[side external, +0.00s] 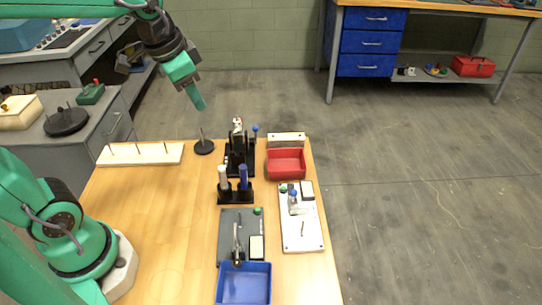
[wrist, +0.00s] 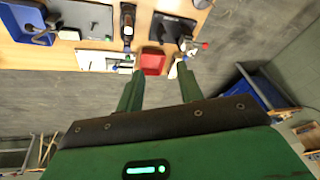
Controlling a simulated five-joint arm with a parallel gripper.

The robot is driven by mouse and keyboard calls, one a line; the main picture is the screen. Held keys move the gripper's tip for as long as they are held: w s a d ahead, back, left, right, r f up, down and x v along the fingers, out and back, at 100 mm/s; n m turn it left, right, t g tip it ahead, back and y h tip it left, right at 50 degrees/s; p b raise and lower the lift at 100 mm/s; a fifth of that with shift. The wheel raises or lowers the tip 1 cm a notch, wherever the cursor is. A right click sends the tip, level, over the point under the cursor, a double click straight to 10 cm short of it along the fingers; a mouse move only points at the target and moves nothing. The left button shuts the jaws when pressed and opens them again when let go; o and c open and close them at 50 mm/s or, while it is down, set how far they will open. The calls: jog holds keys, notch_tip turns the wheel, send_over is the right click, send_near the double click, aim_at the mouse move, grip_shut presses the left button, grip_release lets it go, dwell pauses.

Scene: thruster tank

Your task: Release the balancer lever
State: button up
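My gripper (side external: 201,106) is high above the far edge of the table, clear of everything on it. In the wrist view its two green fingers (wrist: 160,70) stand apart with nothing between them. A black upright device (side external: 239,148) with a white and red top stands near the table's far edge, with a blue-knobbed lever (side external: 255,130) at its right. A grey plate (side external: 229,222) nearer the front carries a metal lever (side external: 237,240) and a green knob. I cannot tell for certain which lever is the balancer's.
A red bin (side external: 286,164) and a white board (side external: 302,232) with small parts lie along the right side. A blue bin (side external: 243,284) is at the front. A white board with pegs (side external: 140,153) lies at the far left. The table's left middle is clear.

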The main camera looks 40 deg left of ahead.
jog(key=w+a+f+m+g, duration=0.15)
jog(key=w+f+m, duration=0.3)
jog(key=w, duration=0.75)
jog(key=m+g, duration=0.2)
jog(key=m, duration=0.1)
send_over(256, 128)
jog(key=f, duration=0.8)
jog(key=shift+s+a+f, duration=0.1)
jog(key=shift+a+f, duration=0.15)
jog(key=shift+w+f, duration=0.25)
jog(key=shift+f, duration=0.15)
jog(key=shift+f, duration=0.1)
jog(key=shift+f, duration=3.8)
grip_shut()
